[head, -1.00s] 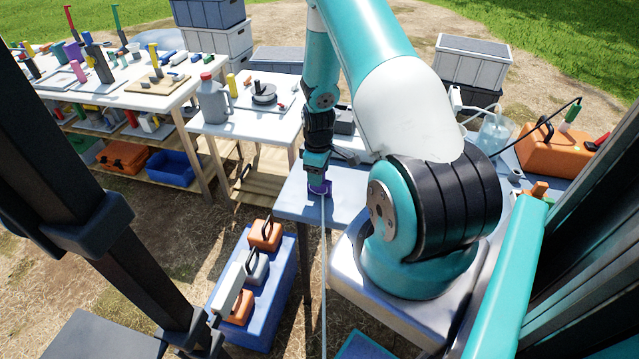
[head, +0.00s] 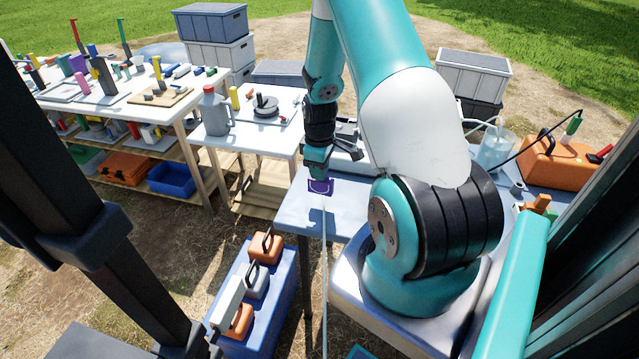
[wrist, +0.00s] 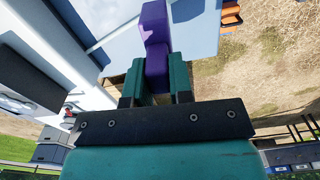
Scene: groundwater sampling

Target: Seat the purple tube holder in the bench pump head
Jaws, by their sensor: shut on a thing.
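The purple tube holder (head: 321,187) is in my gripper (head: 317,168), above the near left part of the pale bench in the head view. In the wrist view the purple holder (wrist: 155,40) stands between the two teal fingers of my gripper (wrist: 156,85), which are shut on it. A pale tube or line hangs from the holder down toward the ground in the head view. A grey device (head: 346,135), which may be the bench pump, sits just behind and right of my gripper, partly hidden by my arm. I cannot make out its pump head.
A small white table (head: 250,135) with a grey jug (head: 216,112) stands left of the bench. An orange case (head: 560,155) and clear jar (head: 495,148) are at right.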

